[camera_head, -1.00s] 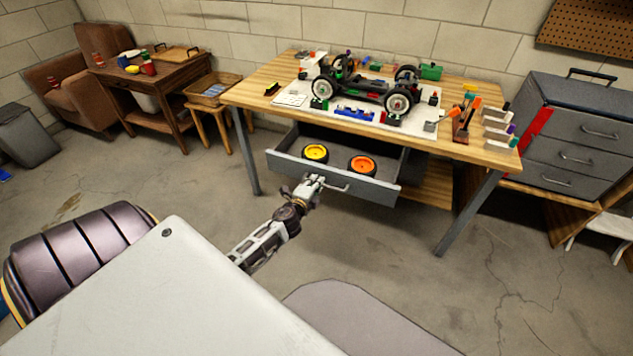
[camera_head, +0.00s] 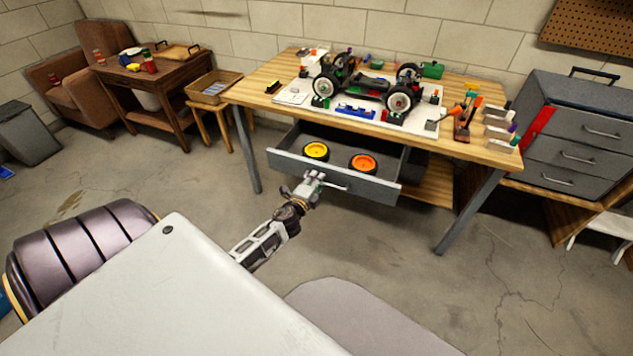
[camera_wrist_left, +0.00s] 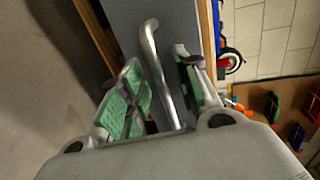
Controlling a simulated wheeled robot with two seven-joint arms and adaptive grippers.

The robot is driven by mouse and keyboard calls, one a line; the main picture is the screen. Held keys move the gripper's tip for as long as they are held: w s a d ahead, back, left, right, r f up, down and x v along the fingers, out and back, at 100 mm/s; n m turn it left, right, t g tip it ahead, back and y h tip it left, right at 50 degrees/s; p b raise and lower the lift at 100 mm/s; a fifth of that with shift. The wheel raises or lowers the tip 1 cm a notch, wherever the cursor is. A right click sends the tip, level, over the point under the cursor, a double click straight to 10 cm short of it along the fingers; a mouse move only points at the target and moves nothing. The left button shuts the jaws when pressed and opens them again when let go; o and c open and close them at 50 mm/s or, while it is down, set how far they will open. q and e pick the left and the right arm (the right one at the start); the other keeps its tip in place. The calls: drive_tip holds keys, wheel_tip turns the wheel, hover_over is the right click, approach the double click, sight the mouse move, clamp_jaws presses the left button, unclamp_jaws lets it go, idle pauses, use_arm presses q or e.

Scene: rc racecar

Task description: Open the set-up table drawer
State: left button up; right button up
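The set-up table (camera_head: 258,85) has its grey drawer (camera_head: 375,189) pulled out, with the inside showing. A yellow-hubbed wheel (camera_head: 316,151) and an orange-hubbed wheel (camera_head: 363,162) lie in the drawer. My left gripper (camera_head: 314,179) is at the bar handle (camera_head: 338,187) on the drawer front. In the left wrist view, the silver handle (camera_wrist_left: 152,45) runs between the two green-padded fingers of my left gripper (camera_wrist_left: 157,58). The fingers are apart, with gaps beside the handle. My right gripper is out of view.
A car chassis (camera_head: 368,92) and small parts stand on the tabletop. A grey drawer cabinet (camera_head: 575,135) is at the right. A wooden stool with a basket (camera_head: 212,88) and a brown side table (camera_head: 165,72) stand left. The floor before the drawer is clear.

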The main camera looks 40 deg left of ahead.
use_arm(q)
drive_tip(key=v, duration=1.1)
idle(0.4)
drive_tip(key=shift+s, duration=0.1)
drive_tip(key=shift+r, duration=0.1)
idle(0.5)
